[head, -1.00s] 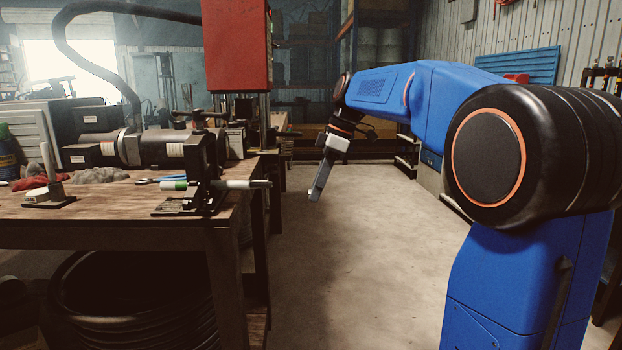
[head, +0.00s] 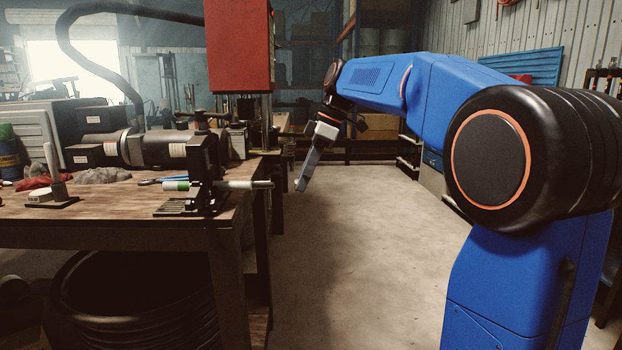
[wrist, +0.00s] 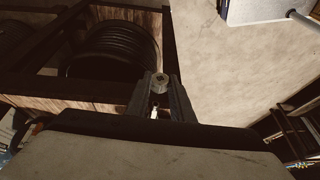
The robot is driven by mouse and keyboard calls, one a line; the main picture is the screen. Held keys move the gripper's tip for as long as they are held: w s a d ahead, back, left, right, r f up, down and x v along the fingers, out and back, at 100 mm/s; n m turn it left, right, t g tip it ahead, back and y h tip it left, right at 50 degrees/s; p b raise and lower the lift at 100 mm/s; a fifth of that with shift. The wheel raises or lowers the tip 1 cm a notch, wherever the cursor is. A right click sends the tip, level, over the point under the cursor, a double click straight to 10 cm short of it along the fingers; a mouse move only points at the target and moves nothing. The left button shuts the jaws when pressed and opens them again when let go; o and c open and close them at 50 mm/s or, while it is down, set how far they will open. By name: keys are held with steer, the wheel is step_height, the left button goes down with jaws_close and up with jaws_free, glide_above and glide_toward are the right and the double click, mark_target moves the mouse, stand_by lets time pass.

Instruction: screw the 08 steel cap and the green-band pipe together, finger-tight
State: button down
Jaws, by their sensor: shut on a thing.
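The green-band pipe (head: 233,185) is a pale pipe lying level in a dark clamp (head: 205,182) at the bench's right edge. Its green band (head: 176,186) shows left of the clamp, and its metal end (head: 263,184) sticks out past the bench edge. My gripper (head: 299,187) is just right of that end, apart from it in the picture, tilted down. In the wrist view my gripper (wrist: 160,88) is shut on a small round steel cap (wrist: 160,78) at the fingertips. Its 08 mark cannot be read.
The wooden bench (head: 110,236) carries a motor-like machine (head: 165,148), rags and a small stand (head: 53,190). A red press head (head: 238,45) rises behind the clamp. Coiled black hose (head: 130,310) lies under the bench. The floor (head: 365,260) right of the bench is clear.

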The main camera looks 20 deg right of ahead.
steer(key=shift+w+a, duration=0.3)
steer(key=shift+a, duration=0.6)
steer(key=shift+w+a, duration=0.3)
steer(key=shift+a, duration=0.6)
steer(key=shift+w+a, duration=0.2)
steer(key=shift+a, duration=0.45)
stand_by(0.4)
steer(key=c, duration=1.5)
jaws_free()
steer(key=shift+o, duration=0.2)
steer(key=shift+r, duration=0.1)
steer(key=v, duration=1.7)
steer(key=shift+r, duration=0.1)
